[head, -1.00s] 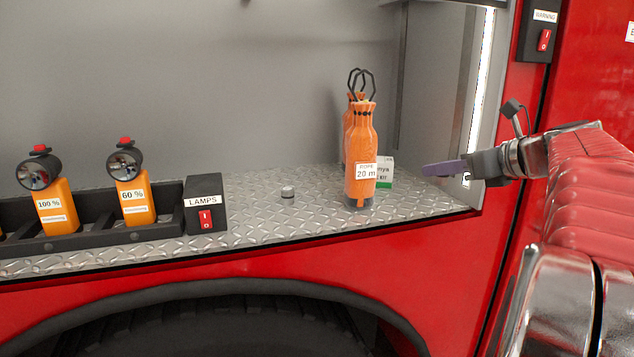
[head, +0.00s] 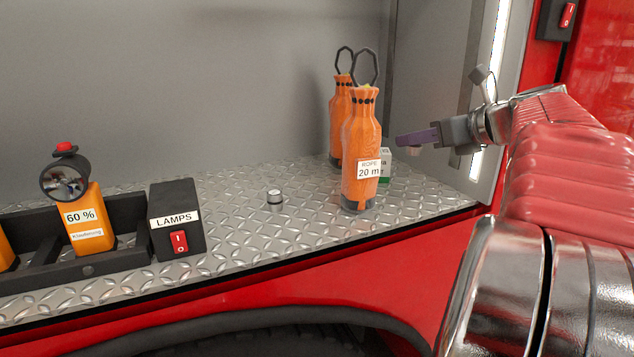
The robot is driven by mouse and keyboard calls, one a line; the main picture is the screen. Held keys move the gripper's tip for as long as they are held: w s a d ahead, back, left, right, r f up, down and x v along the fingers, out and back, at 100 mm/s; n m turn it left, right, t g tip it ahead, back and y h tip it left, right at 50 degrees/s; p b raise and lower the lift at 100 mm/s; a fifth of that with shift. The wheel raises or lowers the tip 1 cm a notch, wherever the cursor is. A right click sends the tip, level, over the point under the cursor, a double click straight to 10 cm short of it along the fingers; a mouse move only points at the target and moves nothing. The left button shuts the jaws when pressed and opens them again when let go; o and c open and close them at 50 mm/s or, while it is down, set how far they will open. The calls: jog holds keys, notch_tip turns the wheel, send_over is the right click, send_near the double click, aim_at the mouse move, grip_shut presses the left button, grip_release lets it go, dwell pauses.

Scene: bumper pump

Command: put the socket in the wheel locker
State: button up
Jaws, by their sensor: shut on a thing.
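The wheel locker is the open grey compartment above the wheel arch, with a tread-plate floor (head: 235,235). A small metal cylinder (head: 275,197) stands upright on that floor; I cannot tell whether it is a socket. My gripper (head: 402,139) has purple fingers pointing left, at the locker's right side. It is raised above the floor, beside the front orange rope bottle, and apart from the metal cylinder. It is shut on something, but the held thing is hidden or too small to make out.
Two orange rope bottles (head: 361,145) stand at the right, with a white and green box (head: 385,165) behind them. A black LAMPS switch box (head: 176,225) and a lamp rack (head: 120,262) with orange lamps are at the left. Floor around the metal cylinder is clear.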

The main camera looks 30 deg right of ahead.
jog(key=shift+w+a, duration=0.25)
jog(key=shift+w, duration=0.05)
jog(key=shift+a+f, duration=0.1)
jog(key=shift+f, duration=0.3)
send_over(404, 196)
jog(key=shift+s+f, duration=0.1)
jog(key=shift+f, duration=2.65)
jog(key=shift+f, duration=1.9)
jog(key=o, duration=1.2)
jog(key=shift+f, duration=0.1)
jog(key=shift+c, duration=0.2)
